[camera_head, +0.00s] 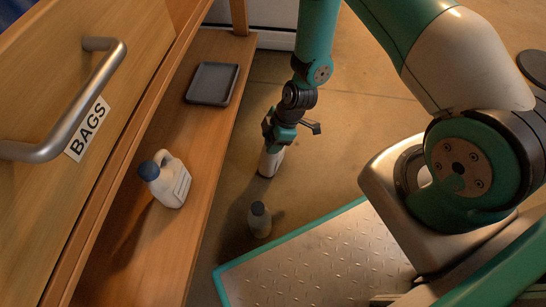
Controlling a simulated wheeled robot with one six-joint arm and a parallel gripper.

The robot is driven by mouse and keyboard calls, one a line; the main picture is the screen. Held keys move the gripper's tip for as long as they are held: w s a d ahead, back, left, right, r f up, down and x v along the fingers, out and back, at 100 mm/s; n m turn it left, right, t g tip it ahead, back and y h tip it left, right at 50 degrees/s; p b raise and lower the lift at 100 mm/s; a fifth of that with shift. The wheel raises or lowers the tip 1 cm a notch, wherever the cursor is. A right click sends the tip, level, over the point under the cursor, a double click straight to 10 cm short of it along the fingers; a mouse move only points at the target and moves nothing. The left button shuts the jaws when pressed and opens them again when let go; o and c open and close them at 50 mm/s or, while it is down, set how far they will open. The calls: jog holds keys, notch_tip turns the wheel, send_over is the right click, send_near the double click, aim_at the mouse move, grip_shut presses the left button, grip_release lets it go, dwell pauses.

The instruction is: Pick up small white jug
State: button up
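A white jug (168,182) with a handle, a blue cap and a label stands on the wooden shelf at the left. A white container (270,162) shows just below my gripper (285,137); its top is hidden by the gripper. My gripper hangs over the floor to the right of the shelf and points down. I cannot tell whether its fingers are around the container, or touching it.
A dark grey tray (213,84) lies on the shelf (199,145) farther back. A wooden drawer front with a metal handle (78,105) and a BAGS label (87,129) overhangs the shelf at left. Open floor (340,135) lies to the right of the gripper.

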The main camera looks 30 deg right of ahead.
grip_shut()
